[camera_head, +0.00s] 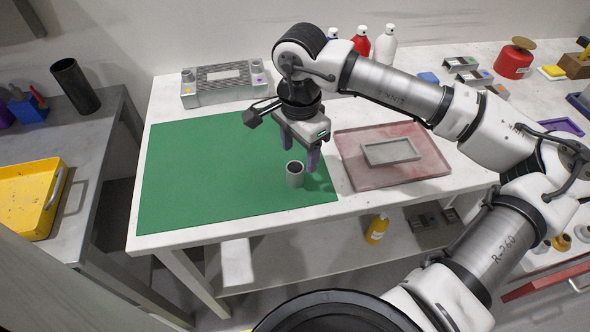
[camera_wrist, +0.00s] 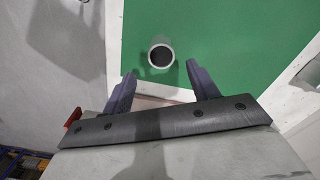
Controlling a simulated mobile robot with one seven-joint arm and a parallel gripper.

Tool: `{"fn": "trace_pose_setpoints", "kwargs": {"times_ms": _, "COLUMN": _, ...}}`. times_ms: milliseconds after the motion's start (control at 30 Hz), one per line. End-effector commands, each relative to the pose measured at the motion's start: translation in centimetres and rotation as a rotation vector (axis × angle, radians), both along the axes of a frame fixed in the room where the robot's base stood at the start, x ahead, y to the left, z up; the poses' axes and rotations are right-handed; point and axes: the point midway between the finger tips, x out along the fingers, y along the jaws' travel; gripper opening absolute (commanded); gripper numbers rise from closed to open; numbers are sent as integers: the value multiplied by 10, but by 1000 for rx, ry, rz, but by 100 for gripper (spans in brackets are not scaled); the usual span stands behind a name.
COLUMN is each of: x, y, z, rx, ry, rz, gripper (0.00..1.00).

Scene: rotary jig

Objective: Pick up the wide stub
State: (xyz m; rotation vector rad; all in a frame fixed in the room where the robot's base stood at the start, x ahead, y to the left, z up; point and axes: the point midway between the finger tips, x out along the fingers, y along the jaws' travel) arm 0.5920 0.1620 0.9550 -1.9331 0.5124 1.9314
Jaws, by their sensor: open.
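The wide stub (camera_head: 295,175) is a short grey hollow cylinder standing upright on the green mat (camera_head: 200,180), near the mat's front right part. In the wrist view the stub (camera_wrist: 161,54) shows from above as a pale ring with a dark hollow. My gripper (camera_head: 300,160) is open, its two purple-grey fingers pointing down close to the stub. In the wrist view my gripper (camera_wrist: 157,76) has its fingertips apart, with the stub beyond them and roughly in line with the gap. I see nothing between the fingers, and cannot tell the exact height above the mat.
A grey jig block (camera_head: 222,84) stands at the back of the table. A reddish tray (camera_head: 360,178) with a grey frame (camera_head: 391,151) lies right of the mat. Bottles (camera_head: 385,45) stand behind my arm. The mat's left side is clear.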

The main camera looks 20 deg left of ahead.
Motion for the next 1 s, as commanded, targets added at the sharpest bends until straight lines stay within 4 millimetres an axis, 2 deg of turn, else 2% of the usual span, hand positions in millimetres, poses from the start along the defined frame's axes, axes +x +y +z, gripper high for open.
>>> {"fn": "trace_pose_setpoints", "kwargs": {"times_ms": 267, "x": -4, "y": 3, "z": -20, "rx": 1, "ry": 4, "rz": 4, "gripper": 59}}
{"fn": "trace_pose_setpoints", "kwargs": {"times_ms": 500, "x": -6, "y": 7, "z": -55, "rx": 3, "ry": 3, "rz": 1, "gripper": 59}}
{"fn": "trace_pose_setpoints", "kwargs": {"times_ms": 600, "x": -6, "y": 7, "z": -62, "rx": 3, "ry": 2, "rz": 2, "gripper": 59}}
{"fn": "trace_pose_setpoints", "kwargs": {"times_ms": 800, "x": -6, "y": 7, "z": -63, "rx": 3, "ry": 1, "rz": 2, "gripper": 59}}
{"fn": "trace_pose_setpoints", "kwargs": {"times_ms": 1000, "x": -6, "y": 7, "z": -62, "rx": 3, "ry": 1, "rz": 1, "gripper": 34}}
